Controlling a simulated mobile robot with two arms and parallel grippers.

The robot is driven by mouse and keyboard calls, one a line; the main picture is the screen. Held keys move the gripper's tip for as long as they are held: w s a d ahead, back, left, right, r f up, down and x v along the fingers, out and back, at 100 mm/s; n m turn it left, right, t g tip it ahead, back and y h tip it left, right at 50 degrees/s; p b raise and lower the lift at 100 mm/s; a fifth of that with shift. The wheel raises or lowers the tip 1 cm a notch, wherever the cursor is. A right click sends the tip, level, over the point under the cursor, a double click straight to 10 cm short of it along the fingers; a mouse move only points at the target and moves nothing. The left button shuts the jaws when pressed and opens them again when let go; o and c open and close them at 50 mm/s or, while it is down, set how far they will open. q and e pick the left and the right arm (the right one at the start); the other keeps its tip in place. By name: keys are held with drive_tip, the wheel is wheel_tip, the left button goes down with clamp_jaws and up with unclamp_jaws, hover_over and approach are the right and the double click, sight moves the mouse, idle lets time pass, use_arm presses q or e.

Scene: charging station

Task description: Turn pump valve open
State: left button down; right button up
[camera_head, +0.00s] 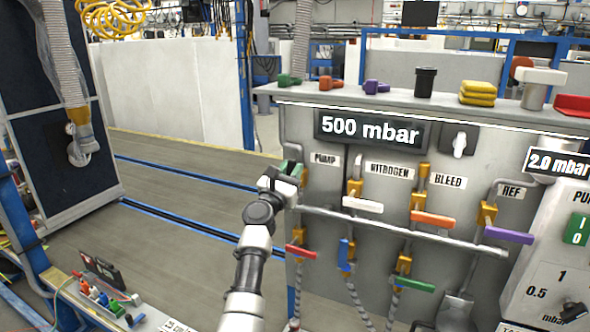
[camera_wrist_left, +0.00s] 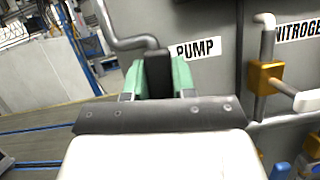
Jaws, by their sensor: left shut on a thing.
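My left gripper (camera_head: 288,174) is shut on this handle. My right gripper is in neither view.
A white handle (camera_head: 362,204) under NITROGEN, an orange one (camera_head: 433,219) under BLEED and a purple one (camera_head: 509,235) under REF stand to the right. Red (camera_head: 300,251), blue (camera_head: 345,255) and green (camera_head: 416,285) handles sit lower. A display (camera_head: 370,130) reads 500 mbar.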

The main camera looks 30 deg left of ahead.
use_arm(q)
drive_tip(key=shift+a+n+y, duration=0.3)
drive_tip(key=shift+n+y, duration=0.3)
drive_tip(key=shift+n, duration=0.5)
drive_tip(key=shift+p, duration=0.3)
drive_tip(key=shift+f, duration=0.1)
drive_tip(key=c, duration=0.9)
unclamp_jaws()
drive_tip(key=shift+a, duration=0.1)
drive_tip(key=v, duration=1)
drive_tip(key=shift+s+f, duration=0.1)
drive_tip(key=shift+s, duration=0.3)
